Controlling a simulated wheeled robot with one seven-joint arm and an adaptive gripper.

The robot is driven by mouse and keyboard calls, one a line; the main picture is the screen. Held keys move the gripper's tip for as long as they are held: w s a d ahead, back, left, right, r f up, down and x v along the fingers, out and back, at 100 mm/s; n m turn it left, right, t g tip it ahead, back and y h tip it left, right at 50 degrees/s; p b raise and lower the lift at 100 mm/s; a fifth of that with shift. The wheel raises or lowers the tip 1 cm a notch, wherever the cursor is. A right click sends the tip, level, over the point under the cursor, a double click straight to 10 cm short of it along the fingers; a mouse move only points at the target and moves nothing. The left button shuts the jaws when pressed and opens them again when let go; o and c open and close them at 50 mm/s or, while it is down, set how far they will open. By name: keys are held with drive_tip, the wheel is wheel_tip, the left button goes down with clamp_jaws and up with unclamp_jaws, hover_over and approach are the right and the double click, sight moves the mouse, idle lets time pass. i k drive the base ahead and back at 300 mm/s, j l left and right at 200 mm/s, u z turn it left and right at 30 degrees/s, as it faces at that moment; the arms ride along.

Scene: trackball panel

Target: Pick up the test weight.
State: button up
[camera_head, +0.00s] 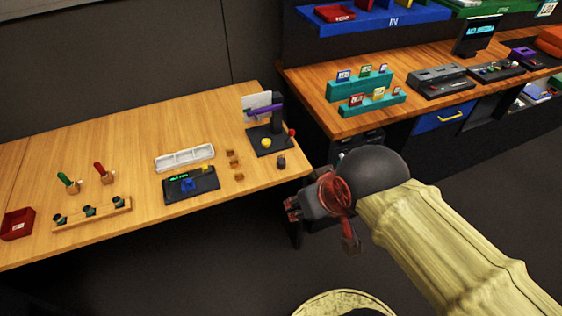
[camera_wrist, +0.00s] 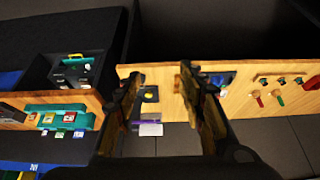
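A small dark grey piece (camera_head: 281,162), which looks like the test weight, stands on the wooden table near its right end, just in front of a black stand. My gripper (camera_head: 292,208) is off the table's front right corner, apart from the piece and nearer the camera. In the wrist view my gripper (camera_wrist: 160,85) has its two fingers well apart with nothing held between them. I cannot make out the weight in the wrist view; a finger may hide it.
The black stand (camera_head: 268,139) has a purple bar and yellow knob. Several small brown blocks (camera_head: 233,165), a black trackball panel (camera_head: 190,185) and a white tray (camera_head: 184,158) lie to its left. A second desk (camera_head: 320,97) with teal racks is at right.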

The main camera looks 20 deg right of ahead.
sight(281, 162)
drive_tip(key=i+l, duration=0.2)
drive_tip(key=l, duration=0.15)
drive_tip(key=i+l, duration=0.2)
drive_tip(key=l, duration=0.15)
drive_tip(key=i+l+u, duration=0.1)
drive_tip(key=l, duration=0.25)
drive_tip(key=i+l, duration=0.45)
drive_tip(key=l, duration=0.25)
